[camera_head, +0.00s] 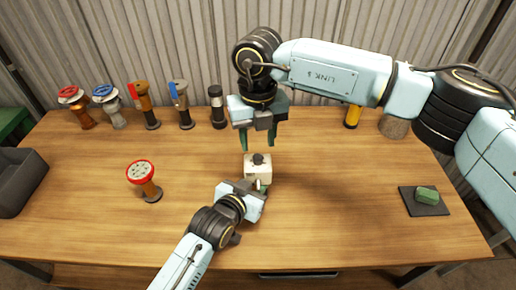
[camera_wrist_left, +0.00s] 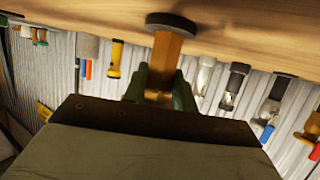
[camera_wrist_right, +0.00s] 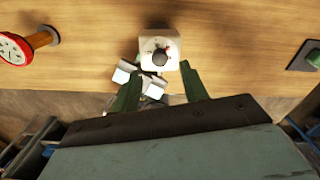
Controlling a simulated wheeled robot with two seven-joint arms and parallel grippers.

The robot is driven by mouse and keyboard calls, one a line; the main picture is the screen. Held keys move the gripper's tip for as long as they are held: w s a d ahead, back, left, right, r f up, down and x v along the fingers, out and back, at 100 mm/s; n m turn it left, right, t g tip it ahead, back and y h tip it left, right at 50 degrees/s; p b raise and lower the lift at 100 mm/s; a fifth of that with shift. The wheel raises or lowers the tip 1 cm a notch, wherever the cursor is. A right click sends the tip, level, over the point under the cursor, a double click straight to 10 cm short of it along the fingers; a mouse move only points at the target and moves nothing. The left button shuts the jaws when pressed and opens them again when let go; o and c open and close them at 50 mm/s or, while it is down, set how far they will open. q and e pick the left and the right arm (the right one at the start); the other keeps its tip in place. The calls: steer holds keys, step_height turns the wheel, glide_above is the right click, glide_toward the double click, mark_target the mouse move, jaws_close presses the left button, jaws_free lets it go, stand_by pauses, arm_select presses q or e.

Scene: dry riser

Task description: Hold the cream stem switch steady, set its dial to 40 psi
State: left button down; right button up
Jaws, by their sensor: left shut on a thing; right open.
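The cream stem switch (camera_head: 257,172) stands upright near the middle of the wooden table. Its top carries a round dial with a dark knob, seen from above in the right wrist view (camera_wrist_right: 172,42); the marks are too small to read. My left gripper (camera_head: 261,187) is shut on the stem below the cream box; the brass stem (camera_wrist_left: 167,55) and dark round foot show between its fingers in the left wrist view. My right gripper (camera_head: 257,140) points down, open and empty, above and slightly behind the switch. Its fingers are apart from the knob.
A red-topped valve (camera_head: 141,171) stands to the left of the switch. Several valves and fittings line the back left, with a yellow torch (camera_head: 352,116) at the back right. A grey bin (camera_head: 18,182) is at the left.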

mark_target(258, 156)
step_height(258, 156, up, 8)
steer(key=shift+f, duration=0.25)
arm_select(q)
steer(key=c, duration=1.1)
jaws_free()
steer(key=shift+o, duration=0.2)
